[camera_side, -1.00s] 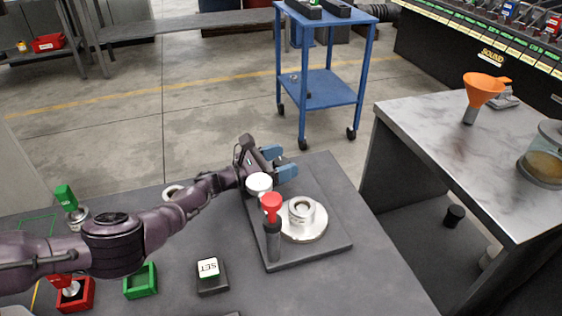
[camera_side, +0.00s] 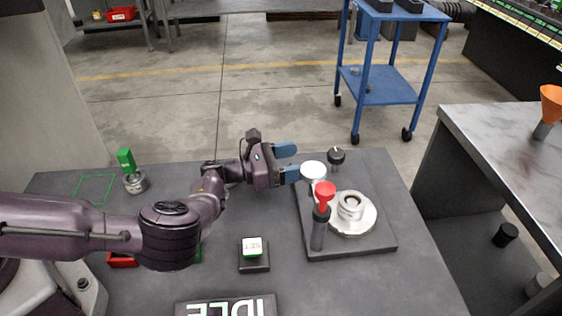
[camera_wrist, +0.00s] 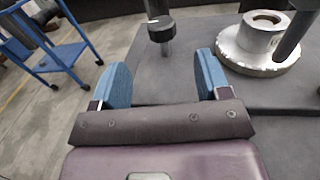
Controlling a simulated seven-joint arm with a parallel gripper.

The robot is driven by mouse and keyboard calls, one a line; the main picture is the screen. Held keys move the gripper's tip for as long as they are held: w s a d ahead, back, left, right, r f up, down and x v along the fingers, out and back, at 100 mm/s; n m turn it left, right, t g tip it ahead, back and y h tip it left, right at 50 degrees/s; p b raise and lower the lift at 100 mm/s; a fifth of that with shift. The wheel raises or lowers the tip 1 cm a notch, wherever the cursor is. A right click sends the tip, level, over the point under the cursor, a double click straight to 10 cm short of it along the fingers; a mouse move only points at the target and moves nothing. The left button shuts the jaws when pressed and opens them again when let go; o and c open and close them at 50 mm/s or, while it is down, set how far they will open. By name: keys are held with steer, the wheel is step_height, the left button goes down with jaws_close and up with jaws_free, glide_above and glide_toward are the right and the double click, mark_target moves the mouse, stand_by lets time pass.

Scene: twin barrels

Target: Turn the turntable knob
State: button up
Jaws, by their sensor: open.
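A small black knob (camera_side: 336,157) stands at the back of a dark base plate (camera_side: 350,250). A round silver turntable (camera_side: 366,222) with a metal ring-shaped part (camera_side: 350,205) on it sits on the same plate. My gripper (camera_side: 288,162) is open and empty, left of the knob, with its blue fingers pointing toward it. In the wrist view the dark knob (camera_wrist: 161,30) stands ahead of my open fingers (camera_wrist: 161,75), roughly centred on the gap between them and apart from both. The turntable also shows at the upper right there (camera_wrist: 262,58).
A white-capped part (camera_side: 313,169) and a red-topped dark post (camera_side: 318,235) stand close in front of the knob, near my fingers. A SET button (camera_side: 252,250) and an IDLE sign (camera_side: 228,306) lie nearer. A blue cart (camera_side: 385,85) stands behind the table.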

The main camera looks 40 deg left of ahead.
steer(key=shift+v, duration=1.3)
